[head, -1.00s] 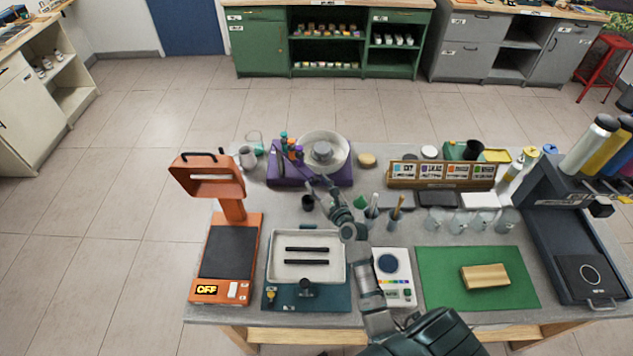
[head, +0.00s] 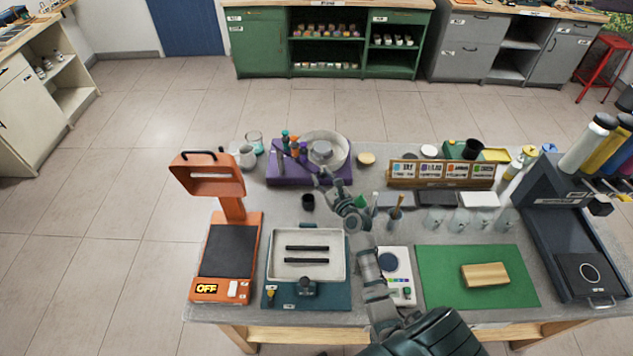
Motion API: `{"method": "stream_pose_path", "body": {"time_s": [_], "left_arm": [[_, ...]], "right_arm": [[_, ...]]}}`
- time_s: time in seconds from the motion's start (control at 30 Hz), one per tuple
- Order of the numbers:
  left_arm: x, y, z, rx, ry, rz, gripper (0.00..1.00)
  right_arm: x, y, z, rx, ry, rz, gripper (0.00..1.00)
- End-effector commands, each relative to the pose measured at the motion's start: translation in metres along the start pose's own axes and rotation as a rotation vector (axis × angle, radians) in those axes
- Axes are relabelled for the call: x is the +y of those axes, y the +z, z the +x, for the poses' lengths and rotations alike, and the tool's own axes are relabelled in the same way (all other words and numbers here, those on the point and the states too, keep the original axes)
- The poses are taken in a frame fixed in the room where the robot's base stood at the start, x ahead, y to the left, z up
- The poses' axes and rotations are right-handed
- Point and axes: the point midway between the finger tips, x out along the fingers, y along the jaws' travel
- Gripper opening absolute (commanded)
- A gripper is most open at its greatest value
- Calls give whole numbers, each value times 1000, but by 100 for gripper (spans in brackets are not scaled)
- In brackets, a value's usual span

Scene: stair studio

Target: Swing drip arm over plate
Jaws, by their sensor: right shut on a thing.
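The purple machine (head: 285,175) stands at the back of the grey table. It bears a pale round bowl with a grey plate (head: 321,150) in its middle. Small orange, teal and purple parts (head: 294,147) stand at its left, by the bowl. My right gripper (head: 322,177) is at the machine's front edge, just in front of the bowl, shut on a thin part there. That part looks like the drip arm, but its outline is small and partly hidden by the fingers. My left gripper is not in view.
Tool holders (head: 396,213) and glass jars (head: 460,220) are to the right. An orange scale (head: 225,255) and a white tray (head: 275,265) are in front at left.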

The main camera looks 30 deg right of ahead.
Motion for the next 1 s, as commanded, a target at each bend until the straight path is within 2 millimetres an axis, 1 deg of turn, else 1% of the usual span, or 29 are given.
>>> {"method": "stream_pose_path", "body": {"time_s": [0.03, 0.13, 0.23, 0.4, 0.63, 0.67, 1.0], "left_arm": [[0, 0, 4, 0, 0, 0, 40], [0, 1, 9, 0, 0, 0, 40], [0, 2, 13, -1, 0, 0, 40], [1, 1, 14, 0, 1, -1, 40], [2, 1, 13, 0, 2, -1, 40], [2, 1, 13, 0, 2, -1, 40], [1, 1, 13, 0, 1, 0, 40]], "right_arm": [[-18, 0, 5, -8, -13, -6, 0], [-40, -2, 15, -10, -13, -6, 0], [-54, -4, 23, -10, -12, -6, 0], [-61, -4, 28, -9, -9, -5, 0], [-58, -4, 27, -7, -7, -6, 0], [-58, -4, 27, -7, -7, -6, 51], [-59, -6, 27, -6, -6, -4, 51]]}}
